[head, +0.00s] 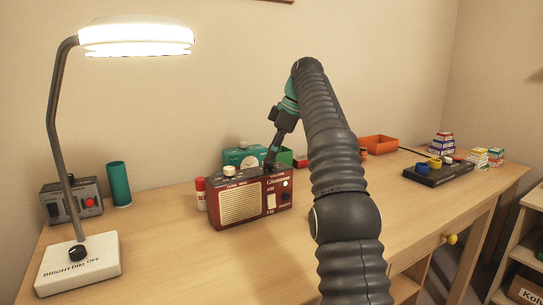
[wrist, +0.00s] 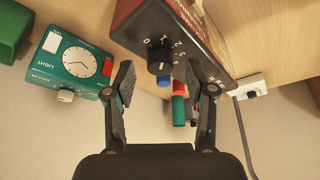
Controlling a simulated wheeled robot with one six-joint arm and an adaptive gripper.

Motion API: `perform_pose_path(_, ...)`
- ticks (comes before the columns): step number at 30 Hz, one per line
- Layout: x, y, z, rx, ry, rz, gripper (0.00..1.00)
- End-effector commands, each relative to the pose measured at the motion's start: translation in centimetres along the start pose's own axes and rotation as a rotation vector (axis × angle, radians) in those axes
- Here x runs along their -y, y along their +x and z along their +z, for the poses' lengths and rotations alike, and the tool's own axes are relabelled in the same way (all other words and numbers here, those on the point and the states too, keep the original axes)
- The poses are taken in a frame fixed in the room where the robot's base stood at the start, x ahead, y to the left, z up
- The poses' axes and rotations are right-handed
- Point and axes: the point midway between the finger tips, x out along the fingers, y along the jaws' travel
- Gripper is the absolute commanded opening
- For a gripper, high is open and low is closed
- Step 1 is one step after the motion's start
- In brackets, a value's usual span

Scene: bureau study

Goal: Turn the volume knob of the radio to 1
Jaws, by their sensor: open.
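The red radio (head: 240,204) with a cream grille stands on the desk, left of my arm. A cream knob (head: 229,170) sits on its top left. In the wrist view, the radio's dark panel (wrist: 185,28) carries a black round knob (wrist: 160,61) with white numbers from 0 upward around it. My gripper (head: 270,164) is over the radio's top right. In the wrist view its two fingers (wrist: 159,82) are apart, one on either side of the black knob in the picture. I cannot tell if they touch it, nor which number the knob points to.
A teal clock box (wrist: 78,60) stands behind the radio. A red-and-white tube (head: 201,193) is close to its left. A lit lamp (head: 78,270), grey box and green cylinder (head: 119,184) stand left. An orange tray (head: 378,145) and black control box (head: 438,172) are right. The front desk is clear.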

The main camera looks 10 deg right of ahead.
Motion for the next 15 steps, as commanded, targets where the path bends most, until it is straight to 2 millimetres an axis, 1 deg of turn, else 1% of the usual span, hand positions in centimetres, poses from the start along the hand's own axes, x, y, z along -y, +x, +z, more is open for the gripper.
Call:
perform_pose_path(8, 0.0, -1.5, 3.6, 0.0, 0.004, 0.001, 0.55)
perform_pose_path(15, 0.0, -3.2, 7.5, 0.0, 0.004, 0.001, 0.55)
